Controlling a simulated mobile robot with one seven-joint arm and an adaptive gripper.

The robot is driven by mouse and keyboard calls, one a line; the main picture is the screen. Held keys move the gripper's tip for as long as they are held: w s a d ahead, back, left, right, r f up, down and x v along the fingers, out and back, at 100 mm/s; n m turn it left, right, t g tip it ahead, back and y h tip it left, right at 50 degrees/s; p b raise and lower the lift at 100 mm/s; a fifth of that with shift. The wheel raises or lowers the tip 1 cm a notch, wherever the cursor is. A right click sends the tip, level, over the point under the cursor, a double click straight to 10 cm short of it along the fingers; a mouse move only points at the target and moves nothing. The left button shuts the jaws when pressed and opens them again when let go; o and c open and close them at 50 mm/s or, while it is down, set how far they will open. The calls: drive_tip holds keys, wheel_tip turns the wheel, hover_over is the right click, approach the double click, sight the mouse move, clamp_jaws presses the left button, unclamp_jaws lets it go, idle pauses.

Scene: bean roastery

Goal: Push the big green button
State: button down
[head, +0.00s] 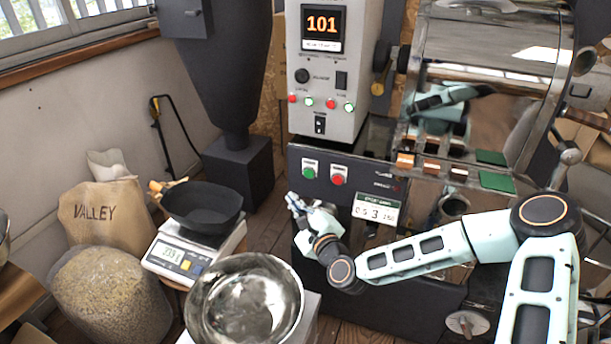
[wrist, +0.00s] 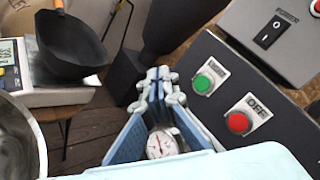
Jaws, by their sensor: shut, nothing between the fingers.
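The big green button (head: 309,173) sits on the dark front panel of the roaster, left of a red button (head: 338,180). In the wrist view the green button (wrist: 202,83) stands out on its white plate, up and left of the red OFF button (wrist: 238,122). My gripper (head: 295,203) is shut and empty, below and slightly left of the green button in the head view. In the wrist view my gripper (wrist: 160,78) shows left of the green button, with its fingertips together. The fingertips look apart from the button.
A grey control box (head: 330,75) with a 101 display stands above the panel. A steel bowl (head: 243,305) and a scale (head: 180,258) holding a black pan (head: 203,208) stand left of my gripper. A small tag (head: 376,209) hangs right of it. Sacks (head: 100,215) stand far left.

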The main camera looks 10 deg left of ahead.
sight(309, 173)
drive_tip(key=shift+w+d+b, duration=0.2)
drive_tip(key=shift+w+b, duration=0.1)
drive_tip(key=shift+w, duration=1.15)
drive_tip(key=shift+w+d+b, duration=0.2)
drive_tip(key=shift+w+b, duration=0.15)
drive_tip(key=shift+w, duration=1.1)
drive_tip(key=shift+w+d+b, duration=0.2)
drive_tip(key=shift+w+b, duration=0.1)
drive_tip(key=shift+w, duration=1.15)
drive_tip(key=shift+f, duration=0.1)
drive_tip(key=shift+w+b, duration=0.4)
drive_tip(key=shift+w+d+b, duration=0.15)
drive_tip(key=shift+w+b, duration=0.15)
drive_tip(key=shift+w, duration=0.15)
drive_tip(key=shift+s, duration=0.85)
